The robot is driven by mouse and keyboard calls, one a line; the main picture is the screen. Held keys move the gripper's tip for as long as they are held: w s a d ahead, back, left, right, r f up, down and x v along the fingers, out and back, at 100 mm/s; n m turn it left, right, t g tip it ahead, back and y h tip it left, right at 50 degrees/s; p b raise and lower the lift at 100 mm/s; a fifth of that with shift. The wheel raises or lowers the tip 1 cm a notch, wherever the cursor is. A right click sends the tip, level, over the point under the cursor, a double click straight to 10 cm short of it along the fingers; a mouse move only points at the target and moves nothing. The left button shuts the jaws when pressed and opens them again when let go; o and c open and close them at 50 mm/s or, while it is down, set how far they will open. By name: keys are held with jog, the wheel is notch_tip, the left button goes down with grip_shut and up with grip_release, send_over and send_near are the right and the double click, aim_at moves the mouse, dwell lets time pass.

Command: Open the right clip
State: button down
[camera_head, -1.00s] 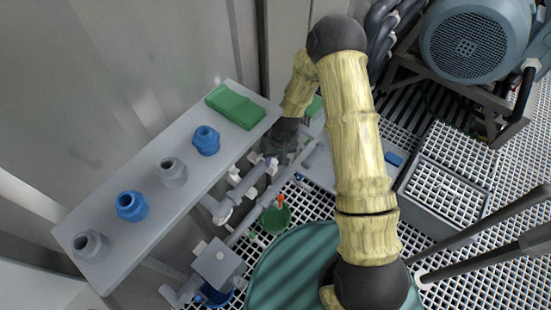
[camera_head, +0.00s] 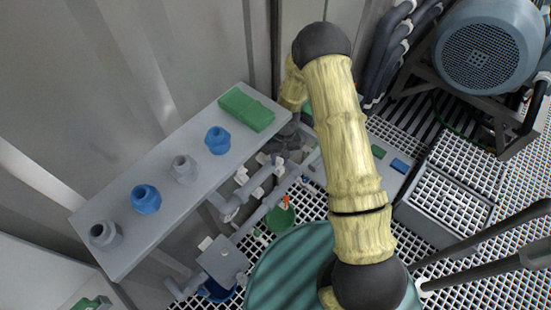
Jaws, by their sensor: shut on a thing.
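Pale pipes run below the grey shelf (camera_head: 165,200), with small white clips on them. One white clip (camera_head: 241,176) is on the left, and another clip (camera_head: 278,161) sits further right, just below my gripper. My gripper (camera_head: 286,140) is dark and shows only in part beside the shelf's right end, behind my yellow-sleeved arm. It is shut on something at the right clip. Its fingertips are too small and hidden to make out, and I cannot tell how far the clip is open.
Blue and grey fittings and a green block (camera_head: 246,109) stand on the shelf. A blue motor (camera_head: 490,45) is at top right. Grating floor lies right.

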aim_at(268, 156)
jog(key=shift+w+a+r+t+p, duration=0.2)
jog(key=shift+w+a+r, duration=0.1)
jog(key=shift+w+r, duration=0.2)
jog(key=shift+w+a+r+t+p, duration=0.1)
jog(key=shift+w+a+r+p, duration=0.15)
jog(key=shift+w+r, duration=0.25)
jog(key=shift+w+a, duration=0.35)
jog(key=shift+a, duration=0.35)
jog(key=shift+w+a, duration=0.2)
jog(key=shift+w, duration=0.05)
jog(key=shift+a, duration=0.2)
jog(key=c, duration=1.3)
grip_release()
jog(key=shift+a+f, duration=0.1)
jog(key=shift+f, duration=0.1)
jog(key=shift+o, duration=0.2)
jog(key=shift+d+r, duration=0.1)
jog(key=shift+d, duration=0.15)
